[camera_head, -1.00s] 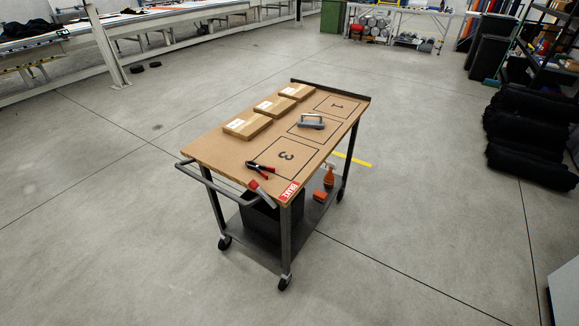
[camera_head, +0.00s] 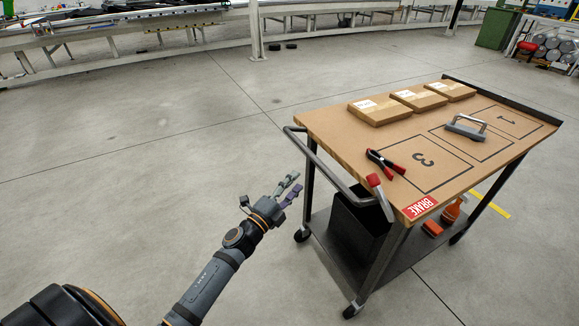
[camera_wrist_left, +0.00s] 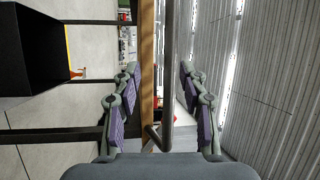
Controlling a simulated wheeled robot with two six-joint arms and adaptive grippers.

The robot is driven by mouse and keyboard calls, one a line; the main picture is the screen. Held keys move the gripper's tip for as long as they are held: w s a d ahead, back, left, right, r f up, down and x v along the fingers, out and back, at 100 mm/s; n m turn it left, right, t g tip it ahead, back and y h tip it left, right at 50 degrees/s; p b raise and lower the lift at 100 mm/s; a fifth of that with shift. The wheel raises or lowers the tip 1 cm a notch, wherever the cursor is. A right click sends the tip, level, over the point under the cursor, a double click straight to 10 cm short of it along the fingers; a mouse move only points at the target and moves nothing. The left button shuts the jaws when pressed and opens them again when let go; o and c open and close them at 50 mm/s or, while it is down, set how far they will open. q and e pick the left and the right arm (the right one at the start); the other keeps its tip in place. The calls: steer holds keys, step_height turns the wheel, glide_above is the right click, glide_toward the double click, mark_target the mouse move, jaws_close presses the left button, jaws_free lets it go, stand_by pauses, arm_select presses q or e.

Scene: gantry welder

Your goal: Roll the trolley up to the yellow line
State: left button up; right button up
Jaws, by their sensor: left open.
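The trolley (camera_head: 335,138) has a brown top, dark legs and castors, and stands right of centre in the head view. Its grey push handle (camera_head: 335,168) is at the near left end. A red-tipped lever (camera_head: 376,182) stands by a red BRAKE label (camera_head: 420,207). The yellow line (camera_head: 492,205) shows on the floor beyond the trolley, partly hidden by it. My left gripper (camera_head: 291,188) is open and empty, just left of the handle. In the left wrist view, the handle bar (camera_wrist_left: 169,60) lies between the lines of the open fingers (camera_wrist_left: 158,69), apparently ahead of them. My right gripper is out of view.
Several cardboard boxes (camera_head: 380,110), a red-black clamp (camera_head: 385,163) and a grey-handled tool (camera_head: 466,127) lie on the top. The floor left of the trolley is clear.

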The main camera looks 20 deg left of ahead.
mark_target(313, 161)
arm_select(q)
steer(key=p+x, duration=0.1)
steer(key=x, duration=0.2)
steer(key=r+x, duration=0.1)
steer(key=x, duration=0.2)
steer(key=p+x, duration=0.1)
steer(key=x, duration=0.2)
steer(key=shift+w+d+r+p, duration=0.2)
steer(key=shift+d+r+p, duration=0.15)
steer(key=shift+r, duration=0.1)
steer(key=shift+w, duration=0.2)
steer(key=shift+w+m, duration=0.1)
steer(key=shift+m, duration=0.2)
steer(key=shift+c, duration=0.8)
steer(key=c, duration=0.7)
jaws_close()
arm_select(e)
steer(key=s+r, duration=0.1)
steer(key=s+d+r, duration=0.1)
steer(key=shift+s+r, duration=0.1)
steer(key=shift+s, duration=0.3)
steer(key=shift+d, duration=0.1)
